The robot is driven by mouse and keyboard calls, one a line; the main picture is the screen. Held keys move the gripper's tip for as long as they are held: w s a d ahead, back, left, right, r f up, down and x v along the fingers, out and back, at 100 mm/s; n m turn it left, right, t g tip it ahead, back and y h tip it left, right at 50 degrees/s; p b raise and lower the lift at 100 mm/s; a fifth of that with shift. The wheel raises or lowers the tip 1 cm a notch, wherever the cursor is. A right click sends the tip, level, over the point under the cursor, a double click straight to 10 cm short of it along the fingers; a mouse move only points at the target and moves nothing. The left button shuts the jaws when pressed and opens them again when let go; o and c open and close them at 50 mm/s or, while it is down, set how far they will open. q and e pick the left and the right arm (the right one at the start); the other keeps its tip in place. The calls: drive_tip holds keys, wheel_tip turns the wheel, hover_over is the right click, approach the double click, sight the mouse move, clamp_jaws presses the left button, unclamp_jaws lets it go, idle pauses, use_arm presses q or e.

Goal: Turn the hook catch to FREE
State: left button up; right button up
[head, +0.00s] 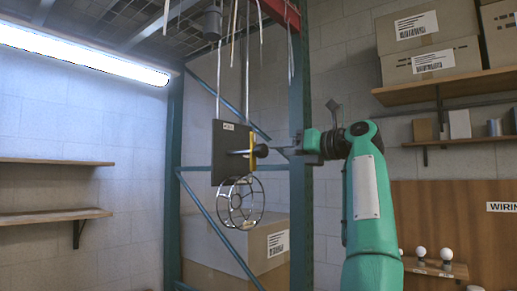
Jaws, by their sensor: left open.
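A dark square plate (228,150) hangs from thin rods in the middle of the head view. It has a small white label at its top, too small to read. A yellow strip (252,150) and a round black knob (262,151) show at its right side; they look like parts of the hook catch, but I cannot read its setting. My left gripper (284,150) is just right of the knob, pointing at it, with open jaws. I cannot tell whether its fingertips touch the knob. My right gripper is not in view.
A round wire cage (240,203) hangs just below the plate. A green rack post (300,110) stands behind my gripper. Cardboard boxes (235,245) are below. Shelves with boxes (432,60) are at right; white bulbs (420,252) sit lower right. Open space lies left of the plate.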

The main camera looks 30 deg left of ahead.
sight(256, 151)
use_arm(q)
drive_tip(key=a, duration=0.3)
drive_tip(key=a+p, duration=0.1)
drive_tip(key=a, duration=0.1)
drive_tip(key=a+p, duration=0.1)
drive_tip(key=a, duration=0.2)
drive_tip(key=shift+w+a, duration=0.3)
drive_tip(key=shift+w, duration=0.1)
drive_tip(key=shift+a+f+p, duration=0.1)
drive_tip(key=shift+a+p, duration=0.2)
drive_tip(key=shift+a, duration=0.4)
drive_tip(key=shift+c, duration=0.3)
drive_tip(key=c, duration=0.9)
